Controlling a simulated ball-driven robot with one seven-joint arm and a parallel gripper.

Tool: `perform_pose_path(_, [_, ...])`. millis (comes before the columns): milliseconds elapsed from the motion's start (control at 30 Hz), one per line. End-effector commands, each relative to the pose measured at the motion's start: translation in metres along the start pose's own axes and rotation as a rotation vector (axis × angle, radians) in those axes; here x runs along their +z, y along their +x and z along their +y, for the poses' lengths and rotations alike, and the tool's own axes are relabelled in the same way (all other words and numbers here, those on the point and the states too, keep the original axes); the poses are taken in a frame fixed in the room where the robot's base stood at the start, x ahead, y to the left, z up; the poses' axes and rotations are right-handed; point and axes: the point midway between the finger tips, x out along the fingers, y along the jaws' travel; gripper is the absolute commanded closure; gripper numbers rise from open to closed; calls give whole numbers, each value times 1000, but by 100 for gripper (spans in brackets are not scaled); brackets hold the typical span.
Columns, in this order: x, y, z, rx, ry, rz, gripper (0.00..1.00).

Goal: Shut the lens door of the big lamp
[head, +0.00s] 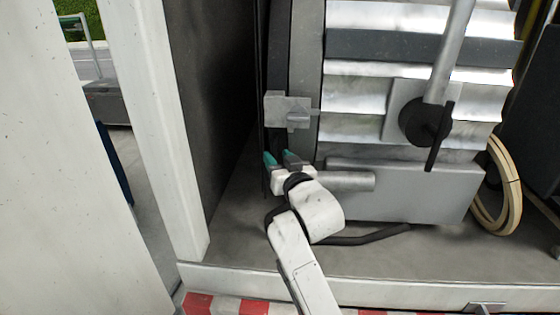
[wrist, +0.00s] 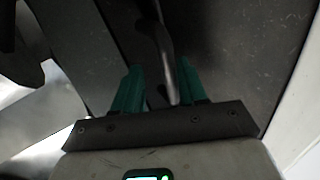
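The big lamp (head: 420,75) has a ribbed silver housing and fills the upper right of the head view. A dark, narrow upright rim (head: 280,50) runs down its left side, with a grey latch block (head: 288,104) on it. The rim seems to belong to the lens door, seen nearly edge-on; I cannot tell how far the door stands open. My gripper (head: 279,158) is just below the latch block, at the rim's lower end. In the wrist view its teal fingers (wrist: 158,82) are apart, with a thin grey curved edge (wrist: 166,50) between them. Contact is unclear.
A dark wall panel (head: 215,90) and a white post (head: 160,130) stand close on the left. A grey box (head: 405,190) sits under the lamp, with a coiled tan cable (head: 508,195) to its right. The grey floor (head: 240,240) is bare at front left.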

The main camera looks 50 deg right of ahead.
Motion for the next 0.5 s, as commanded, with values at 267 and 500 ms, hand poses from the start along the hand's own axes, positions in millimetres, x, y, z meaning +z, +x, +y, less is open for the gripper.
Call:
perform_pose_path(267, [3, -28, 1, 2, -1, -1, 62])
perform_pose_path(500, [3, -75, 0, 0, -1, -1, 62])
